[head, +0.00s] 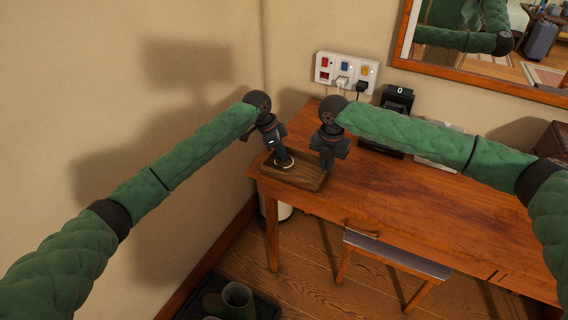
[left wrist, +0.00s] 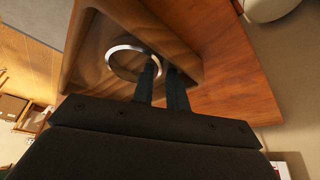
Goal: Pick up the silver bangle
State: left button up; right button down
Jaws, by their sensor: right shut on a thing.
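The silver bangle (left wrist: 110,53) lies in a brown wooden tray (left wrist: 84,38) in the left wrist view. In the head view the bangle (head: 286,167) is a small pale ring under my left gripper (head: 283,160). My left gripper also shows in the left wrist view (left wrist: 163,68); its fingers are a little apart, pointing down at the bangle's edge, with one finger covering part of the ring. My right gripper (head: 328,167) is shut on the right rim of the tray (head: 300,180); its fingertips are partly hidden.
The tray sits at the left corner of a wooden desk (head: 400,205), close to the wall. A socket panel (head: 346,72) and a dark device (head: 395,100) are behind. A stool (head: 397,255) stands under the desk's front. The desk's middle is clear.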

pick_arm(q)
grip_shut()
notch_tip(320, 180, up, 10)
dwell(0.7)
pick_arm(e)
jog(key=c, duration=1.5)
grip_release()
